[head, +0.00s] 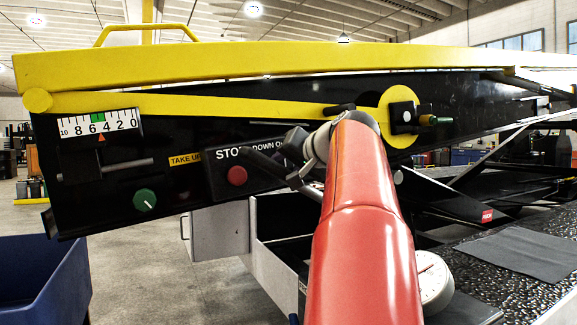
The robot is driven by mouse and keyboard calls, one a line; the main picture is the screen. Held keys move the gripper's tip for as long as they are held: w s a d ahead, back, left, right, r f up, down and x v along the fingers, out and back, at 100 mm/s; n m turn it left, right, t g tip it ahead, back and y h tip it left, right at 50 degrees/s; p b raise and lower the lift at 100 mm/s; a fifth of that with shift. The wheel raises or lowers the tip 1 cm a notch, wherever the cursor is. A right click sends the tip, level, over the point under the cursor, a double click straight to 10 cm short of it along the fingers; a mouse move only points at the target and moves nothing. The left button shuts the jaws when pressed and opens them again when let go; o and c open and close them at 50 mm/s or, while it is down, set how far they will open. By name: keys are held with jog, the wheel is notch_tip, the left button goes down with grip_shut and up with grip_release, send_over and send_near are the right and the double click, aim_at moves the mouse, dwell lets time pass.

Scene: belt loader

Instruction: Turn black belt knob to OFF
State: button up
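A black control panel (218,187) is on the dark side of the belt loader, with white lettering reading "STO" and "DOWN O", partly covered. A red round button (237,176) sits on it below the "STO" lettering. My dark gripper (262,160) is in front of the panel's right part, just right of the red button. It reaches left from my red arm. I cannot make out a black belt knob; the gripper and wrist hide that part of the panel. The fingers blend into the dark panel, so their opening and any contact are unclear.
A green knob (145,200) with a white pointer is lower left, under a white number scale (99,124). A yellow bar (220,105) runs above the panel to a yellow disc (400,115). A blue bin (40,275) stands lower left. Grey floor shows between.

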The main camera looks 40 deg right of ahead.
jog(key=o, duration=1)
jog(key=v, duration=0.8)
jog(key=shift+f, duration=0.1)
